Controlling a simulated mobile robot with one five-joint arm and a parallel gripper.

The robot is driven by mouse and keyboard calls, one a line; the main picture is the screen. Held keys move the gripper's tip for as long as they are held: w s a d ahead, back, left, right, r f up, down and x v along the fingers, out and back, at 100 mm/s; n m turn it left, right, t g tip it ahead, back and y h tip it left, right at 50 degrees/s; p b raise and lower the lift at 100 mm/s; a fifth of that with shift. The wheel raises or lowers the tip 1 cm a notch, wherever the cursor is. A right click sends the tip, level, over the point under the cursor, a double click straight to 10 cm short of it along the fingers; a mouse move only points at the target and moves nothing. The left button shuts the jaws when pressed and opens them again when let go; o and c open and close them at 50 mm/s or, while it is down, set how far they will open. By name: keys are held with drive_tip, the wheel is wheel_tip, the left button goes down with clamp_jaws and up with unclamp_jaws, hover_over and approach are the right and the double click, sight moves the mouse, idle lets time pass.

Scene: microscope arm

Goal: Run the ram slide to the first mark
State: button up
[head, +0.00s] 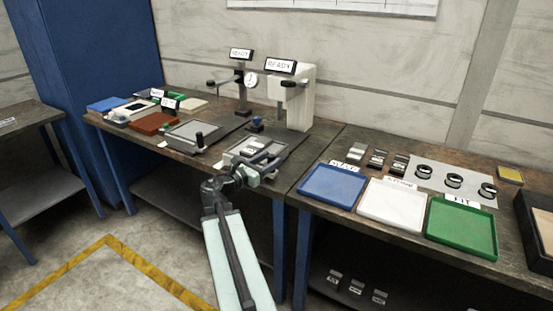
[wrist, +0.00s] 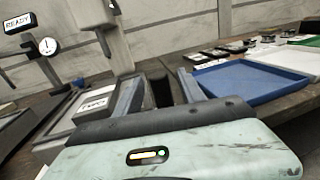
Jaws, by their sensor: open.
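A pale press-like stand (head: 299,100) with a READY sign and a dark lever or knob rises at the back of the left bench. Its lower column also shows at the top of the wrist view (wrist: 115,45). I cannot tell for sure which part is the ram slide, and no first mark is readable. A grey fixture tray (head: 268,141) with a labelled block lies in front of the stand; it shows at left in the wrist view (wrist: 72,112). My gripper (head: 248,173) is open at the front edge of this tray.
A second READY stand (head: 242,85) with a round dial stands to the left, behind another grey tray (head: 193,134). Blue (head: 333,185), white (head: 392,204) and green (head: 462,227) trays line the right bench, with small blocks and rings behind them.

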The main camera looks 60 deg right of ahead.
drive_tip(key=x, duration=0.4)
drive_tip(key=shift+d, duration=0.1)
clamp_jaws()
idle(1.3)
